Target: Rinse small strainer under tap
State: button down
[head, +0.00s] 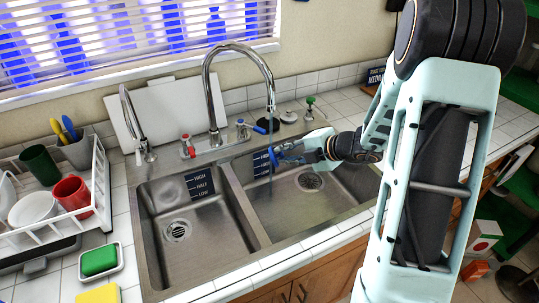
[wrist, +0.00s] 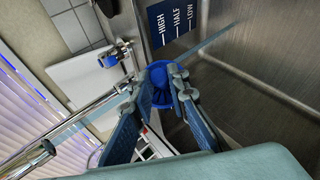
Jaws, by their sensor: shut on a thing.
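My gripper (head: 283,156) is shut on a small blue strainer (head: 272,157) and holds it over the right sink basin (head: 338,207). In the wrist view the strainer (wrist: 160,88) sits between the blue finger pads, which partly hide it. The tall curved tap (head: 211,92) has its spout above the strainer. A thin bluish stream of water (head: 271,130) runs down from the spout at the strainer; a pale blue streak (wrist: 215,39) beside the strainer in the wrist view looks like this water. Exactly where the water meets the strainer is unclear.
The left basin (head: 155,235) is empty. A smaller tap (head: 131,115) and red (head: 187,146) and blue (head: 243,129) tap handles stand behind the sink. A dish rack (head: 97,190) with cups is at left, near green (head: 99,260) and yellow (head: 99,294) sponges.

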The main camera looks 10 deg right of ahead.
jog(key=s+d+r+p, duration=0.1)
jog(key=s+d+p, duration=0.1)
jog(key=s, duration=0.6)
jog(key=shift+s+d+r+p, duration=0.2)
jog(key=shift+d+r+p, duration=0.15)
jog(key=shift+r, duration=0.05)
